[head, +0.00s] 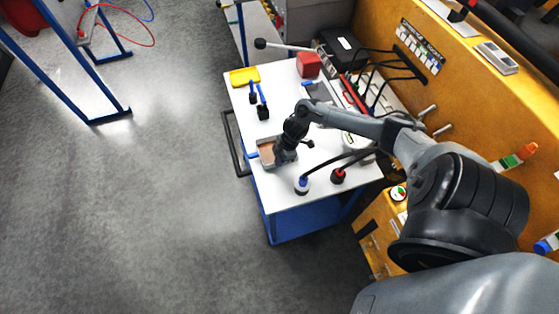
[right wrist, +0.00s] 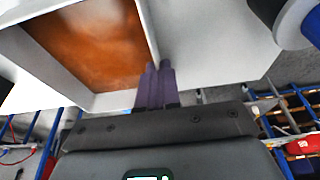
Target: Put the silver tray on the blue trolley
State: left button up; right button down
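The silver tray (head: 266,146), grey-walled with a brown inside, is over the left part of the white-topped blue trolley (head: 215,82) in the head view; that it rests on the top cannot be confirmed. The trolley top (head: 325,187) is white above blue sides. In the right wrist view the tray (right wrist: 90,45) fills the upper left. My right gripper (head: 281,160) is at the tray's right side. Its two dark fingers (right wrist: 158,66) are close together at a corner of the tray, with its wall running in between them. My left gripper is not in view.
A yellow tray (head: 244,77), a red block (head: 309,65) and a grey bin (head: 320,91) stand towards the back. Black-and-blue tools (head: 263,108), a white-and-blue bottle (head: 302,185) and a red-and-black piece (head: 338,176) are nearby. Open floor (head: 150,220) lies left.

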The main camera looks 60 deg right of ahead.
jog(key=shift+f, duration=0.2)
jog(key=shift+f, duration=0.1)
jog(key=c, duration=1.4)
grip_release()
jog(key=shift+o, duration=0.2)
